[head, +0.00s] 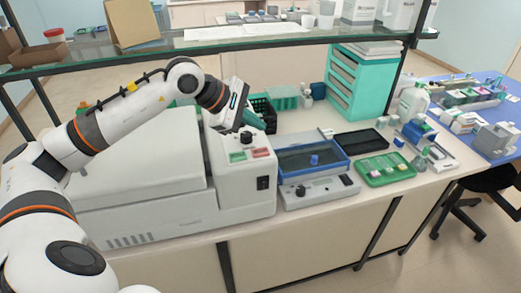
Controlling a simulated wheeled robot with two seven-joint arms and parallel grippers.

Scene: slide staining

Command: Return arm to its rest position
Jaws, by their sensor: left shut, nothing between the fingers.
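My left arm comes in from the left and bends down over the large white and grey machine (150,190). My left gripper (254,119) is at its end, above the machine's right end and its control panel. It is shut and holds nothing. The wrist partly hides the fingers, and the gripper appears to touch nothing. My right gripper is not in view.
A glass shelf (270,41) spans above the bench. Right of the machine are a blue-framed bath (313,160), a black tray (361,142) and a green tray (386,169). Teal drawers (354,82) stand behind. A blue table (475,130) holds labware at right.

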